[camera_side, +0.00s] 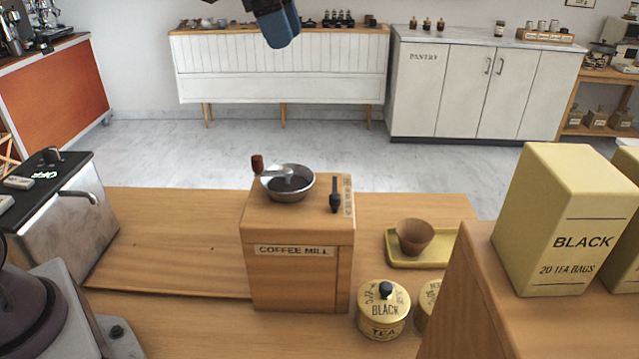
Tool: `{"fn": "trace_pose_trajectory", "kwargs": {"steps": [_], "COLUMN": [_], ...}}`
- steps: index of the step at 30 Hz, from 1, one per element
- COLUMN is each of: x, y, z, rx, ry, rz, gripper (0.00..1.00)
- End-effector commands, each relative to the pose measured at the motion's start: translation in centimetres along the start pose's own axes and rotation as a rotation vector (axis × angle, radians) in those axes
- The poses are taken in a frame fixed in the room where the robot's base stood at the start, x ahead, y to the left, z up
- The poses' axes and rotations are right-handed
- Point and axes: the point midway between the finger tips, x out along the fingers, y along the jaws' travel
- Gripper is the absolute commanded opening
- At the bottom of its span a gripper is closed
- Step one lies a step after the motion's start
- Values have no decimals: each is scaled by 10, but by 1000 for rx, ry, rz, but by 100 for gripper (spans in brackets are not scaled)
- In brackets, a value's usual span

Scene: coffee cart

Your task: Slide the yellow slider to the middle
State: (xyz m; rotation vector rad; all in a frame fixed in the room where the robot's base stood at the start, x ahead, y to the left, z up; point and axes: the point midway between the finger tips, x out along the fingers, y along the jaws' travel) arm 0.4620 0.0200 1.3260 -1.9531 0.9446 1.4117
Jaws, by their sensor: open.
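I see no yellow slider in this view. The nearest match is a small dark lever or slider (335,197) on top of the wooden coffee mill (285,262), beside a printed scale strip at its right edge. The mill also carries a metal bowl with a crank and a red-brown knob (257,164). My gripper (283,40) is at the top edge of the view, high above and apart from the mill. It is blue and dark, open, and cut off by the frame. Nothing shows between its fingers.
A brown cup (414,237) sits on a yellow tray (447,252). Tall yellow tea boxes (560,220) stand at the right. A metal machine (70,215) is at the left. The counter between is clear.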

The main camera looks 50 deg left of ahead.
Motion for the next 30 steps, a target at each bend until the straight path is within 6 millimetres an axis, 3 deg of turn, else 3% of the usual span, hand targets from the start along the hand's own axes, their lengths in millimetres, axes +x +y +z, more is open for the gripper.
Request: {"fn": "trace_pose_trajectory", "kwargs": {"steps": [10, 17, 23, 27, 30], "x": [22, 71, 140, 205, 243], "y": [-50, -44, -41, -39, -38], "z": [9, 24, 46, 66, 78], "rx": [108, 107, 106, 105, 106], "ry": [95, 88, 87, 87, 88], "rz": [73, 76, 80, 82, 78], "gripper": [48, 48, 48, 48, 48]}}
